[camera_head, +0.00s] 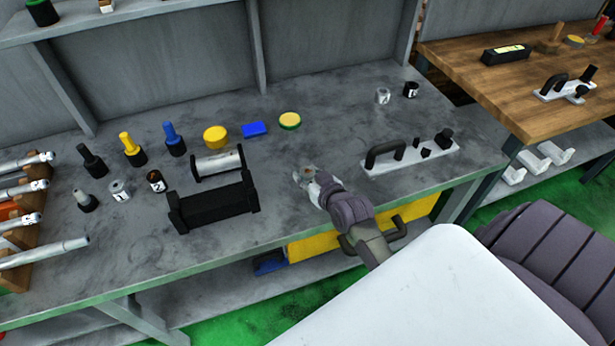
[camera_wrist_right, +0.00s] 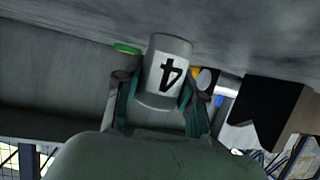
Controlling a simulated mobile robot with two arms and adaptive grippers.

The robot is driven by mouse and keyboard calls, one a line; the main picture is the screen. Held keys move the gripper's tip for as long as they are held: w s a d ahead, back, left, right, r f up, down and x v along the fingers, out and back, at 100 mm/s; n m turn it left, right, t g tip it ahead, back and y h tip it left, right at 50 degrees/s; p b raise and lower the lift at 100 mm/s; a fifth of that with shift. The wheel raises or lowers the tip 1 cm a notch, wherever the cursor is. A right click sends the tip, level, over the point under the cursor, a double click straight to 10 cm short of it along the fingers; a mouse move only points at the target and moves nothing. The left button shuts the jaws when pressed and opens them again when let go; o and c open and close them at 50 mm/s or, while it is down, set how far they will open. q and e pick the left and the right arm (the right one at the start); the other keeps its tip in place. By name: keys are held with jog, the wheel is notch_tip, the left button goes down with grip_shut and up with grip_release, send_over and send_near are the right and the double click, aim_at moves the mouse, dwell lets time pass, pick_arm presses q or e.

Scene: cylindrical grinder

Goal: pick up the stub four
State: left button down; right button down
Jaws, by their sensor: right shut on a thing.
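The stub four (camera_wrist_right: 166,75) is a short light-grey cylinder with a white label and a black 4, close up in the right wrist view. It sits between the two fingers of my right gripper (camera_wrist_right: 160,95), which is shut on it. In the head view my right gripper (camera_head: 308,178) reaches over the middle of the grey bench, left of the black-handled white fixture. There the stub is mostly hidden by the fingers, and I cannot tell whether it touches the bench. My left gripper is not in view.
Other stubs (camera_head: 119,191) stand at left, and two small cylinders (camera_head: 383,96) at the back right. Yellow and blue items line the back.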

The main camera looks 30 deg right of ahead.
jog(key=shift+r, duration=0.15)
jog(key=shift+w+r, duration=0.1)
jog(key=shift+r, duration=0.35)
jog(key=r, duration=0.3)
jog(key=shift+d+r, duration=0.25)
jog(key=shift+d, duration=0.1)
jog(key=s+d+r+b, duration=0.1)
jog(key=d+r, duration=0.2)
jog(key=d, duration=0.2)
jog(key=d+r+b, duration=0.1)
jog(key=d+r, duration=0.3)
jog(key=d, duration=0.2)
jog(key=n+y, duration=0.1)
send_over(310, 170)
jog(key=s+a, duration=0.2)
jog(key=s, duration=0.1)
jog(key=f, duration=0.2)
jog(key=s+a+r, duration=0.4)
jog(key=a+r, duration=0.3)
jog(key=a, duration=0.5)
jog(key=shift+r, duration=0.25)
